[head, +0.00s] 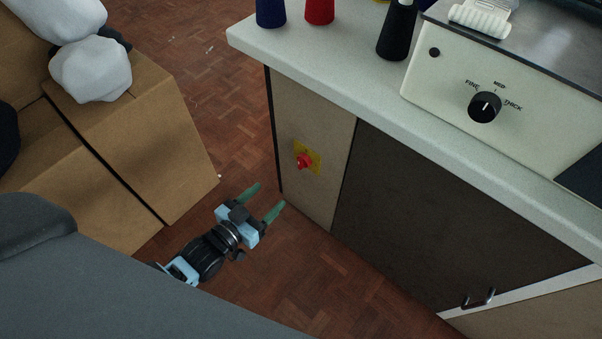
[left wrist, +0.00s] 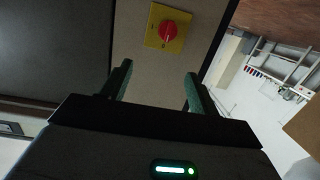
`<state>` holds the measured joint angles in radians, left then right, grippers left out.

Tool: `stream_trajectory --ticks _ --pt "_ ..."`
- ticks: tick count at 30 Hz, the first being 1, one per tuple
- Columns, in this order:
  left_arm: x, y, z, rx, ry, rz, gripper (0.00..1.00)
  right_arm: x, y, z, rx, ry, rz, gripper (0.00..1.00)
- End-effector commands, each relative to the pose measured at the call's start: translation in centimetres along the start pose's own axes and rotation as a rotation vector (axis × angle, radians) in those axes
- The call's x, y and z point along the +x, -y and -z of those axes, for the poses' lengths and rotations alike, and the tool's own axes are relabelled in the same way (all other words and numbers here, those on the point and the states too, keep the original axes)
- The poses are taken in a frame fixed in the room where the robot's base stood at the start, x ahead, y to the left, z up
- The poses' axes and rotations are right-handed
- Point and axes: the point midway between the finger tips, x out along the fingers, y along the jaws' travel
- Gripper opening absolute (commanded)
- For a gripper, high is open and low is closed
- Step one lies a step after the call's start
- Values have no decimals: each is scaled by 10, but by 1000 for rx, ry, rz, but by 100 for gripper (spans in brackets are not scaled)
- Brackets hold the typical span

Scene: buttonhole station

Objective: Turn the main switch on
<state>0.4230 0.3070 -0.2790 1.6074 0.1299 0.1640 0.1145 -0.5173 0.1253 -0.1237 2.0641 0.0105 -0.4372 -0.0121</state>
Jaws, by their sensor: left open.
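The main switch is a red rotary knob (head: 304,161) on a yellow plate (head: 315,157), fixed to the beige side panel of the bench. In the left wrist view the knob (left wrist: 168,31) and its yellow plate (left wrist: 181,17) show ahead of the fingers, near the top. My left gripper (head: 267,199) is open and empty, below and left of the switch in the head view and apart from it. Its two green fingers also show in the left wrist view (left wrist: 157,85), spread either side of the knob's line. My right gripper is not in view.
The bench top (head: 330,62) overhangs the panel and carries thread cones and a white machine (head: 500,85) with a black dial. A dark cabinet door with a handle (head: 478,298) is right of the switch. Cardboard boxes (head: 140,130) stand left; the parquet floor between is clear.

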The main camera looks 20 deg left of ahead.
Motion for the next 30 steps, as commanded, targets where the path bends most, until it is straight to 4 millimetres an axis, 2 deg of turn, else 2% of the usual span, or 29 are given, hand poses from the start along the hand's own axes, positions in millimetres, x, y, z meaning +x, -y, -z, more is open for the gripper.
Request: stream_trajectory --ticks 1,6,9,22,30 --pt "14 4 -19 5 -18 -8 61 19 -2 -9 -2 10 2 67" --pt "50 14 -34 19 -87 -30 61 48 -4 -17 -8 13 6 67" --pt "63 18 -37 26 -114 -39 61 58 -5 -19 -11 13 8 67" --pt "77 21 -33 31 -142 -45 61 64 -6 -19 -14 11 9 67" --pt "114 19 -30 30 -141 -45 61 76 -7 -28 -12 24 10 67"
